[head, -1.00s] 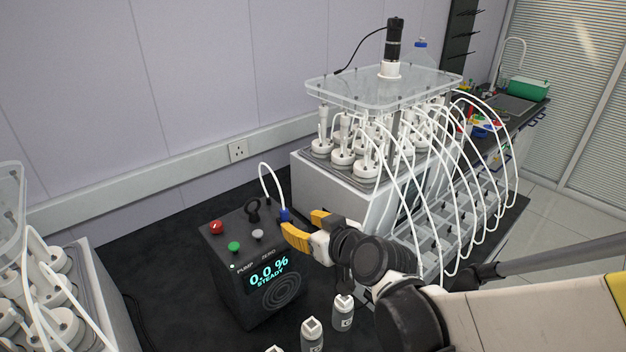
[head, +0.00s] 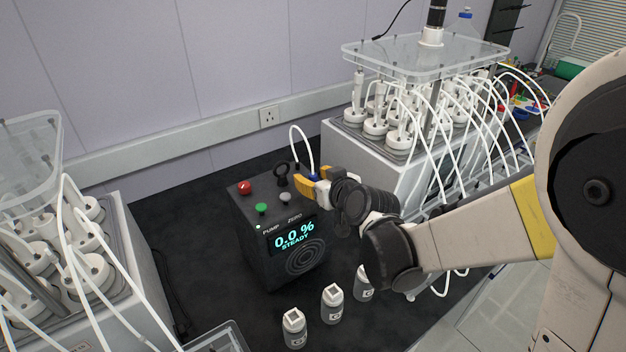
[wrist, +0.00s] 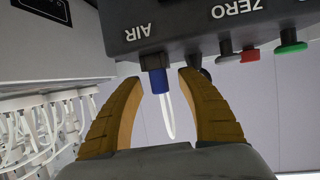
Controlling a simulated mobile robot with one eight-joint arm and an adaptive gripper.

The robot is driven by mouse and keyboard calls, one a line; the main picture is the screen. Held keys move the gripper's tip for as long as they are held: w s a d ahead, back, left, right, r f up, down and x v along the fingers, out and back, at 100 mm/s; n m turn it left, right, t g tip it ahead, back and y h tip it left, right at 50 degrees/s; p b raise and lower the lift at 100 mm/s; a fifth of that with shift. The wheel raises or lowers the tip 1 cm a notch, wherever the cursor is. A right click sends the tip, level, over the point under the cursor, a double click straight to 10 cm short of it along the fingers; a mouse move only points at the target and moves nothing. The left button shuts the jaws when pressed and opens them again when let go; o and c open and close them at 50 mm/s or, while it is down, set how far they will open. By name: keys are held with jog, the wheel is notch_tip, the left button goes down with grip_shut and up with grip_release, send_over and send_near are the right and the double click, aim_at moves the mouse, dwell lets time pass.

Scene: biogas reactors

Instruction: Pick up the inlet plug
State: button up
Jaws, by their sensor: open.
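The inlet plug is a blue plug (wrist: 157,80) with a white tube, seated at the port marked AIR on the black analyser box. In the head view the plug (head: 314,177) is mostly hidden by my gripper, and its white tube arches up behind the box. My gripper (wrist: 158,76) is open, with one ochre finger on each side of the plug. Gaps show between the plug and both fingers in the wrist view. In the head view my gripper (head: 312,182) is at the right edge of the box top.
The black box (head: 252,235) has red, green and grey buttons, a black ring-shaped part on top and a screen reading 0.0 %. Several small bottles (head: 332,303) stand in front. Reactor racks with white tubes stand left (head: 130,265) and right (head: 365,155).

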grip_shut()
jog(key=shift+r, duration=0.1)
